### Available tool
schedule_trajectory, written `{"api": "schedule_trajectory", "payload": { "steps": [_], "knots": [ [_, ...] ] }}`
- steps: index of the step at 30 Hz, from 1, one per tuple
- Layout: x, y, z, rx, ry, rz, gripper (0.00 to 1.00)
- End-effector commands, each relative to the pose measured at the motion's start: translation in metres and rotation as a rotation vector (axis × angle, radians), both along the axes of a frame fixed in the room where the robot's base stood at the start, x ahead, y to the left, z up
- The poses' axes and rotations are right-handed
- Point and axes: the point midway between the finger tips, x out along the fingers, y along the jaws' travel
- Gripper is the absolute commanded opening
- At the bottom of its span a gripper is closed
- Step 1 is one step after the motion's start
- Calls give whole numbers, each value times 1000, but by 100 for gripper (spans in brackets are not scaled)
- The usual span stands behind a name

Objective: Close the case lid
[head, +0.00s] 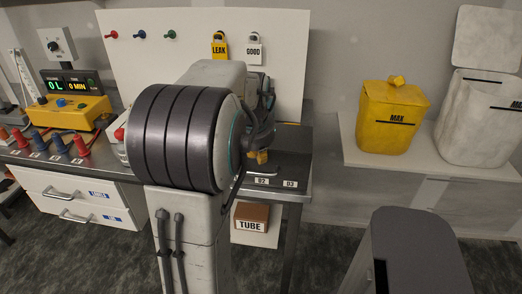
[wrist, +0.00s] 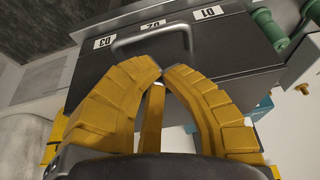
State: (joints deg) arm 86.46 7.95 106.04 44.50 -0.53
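The case (wrist: 225,45) is a dark grey box with a grey bar handle (wrist: 150,40) and white labels 01, 02 and 03, and it fills the upper part of the wrist view. In the head view its dark body (head: 292,150) on the bench is partly hidden behind my arm. I cannot tell how far its lid is open. My gripper (wrist: 163,69) has yellow ribbed fingers with the tips drawn together just short of the handle. Nothing shows gripped at the tips. In the head view my gripper's yellow tip (head: 262,157) shows close to the case.
A yellow bin (head: 390,118) and a white bin (head: 475,130) stand on a shelf at the right. A yellow control unit (head: 75,112) and coloured plugs (head: 60,143) are on the bench at the left. A TUBE box (head: 250,217) sits below the bench.

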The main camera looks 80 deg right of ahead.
Motion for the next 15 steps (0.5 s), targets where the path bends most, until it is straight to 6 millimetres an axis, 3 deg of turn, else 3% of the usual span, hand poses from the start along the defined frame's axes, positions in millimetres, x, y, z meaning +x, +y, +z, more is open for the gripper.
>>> {"api": "schedule_trajectory", "payload": {
  "steps": [1,15],
  "knots": [
    [0,2,-15,-11,-1,-1,0],
    [-1,3,-33,-50,-3,-2,0]
  ]
}}
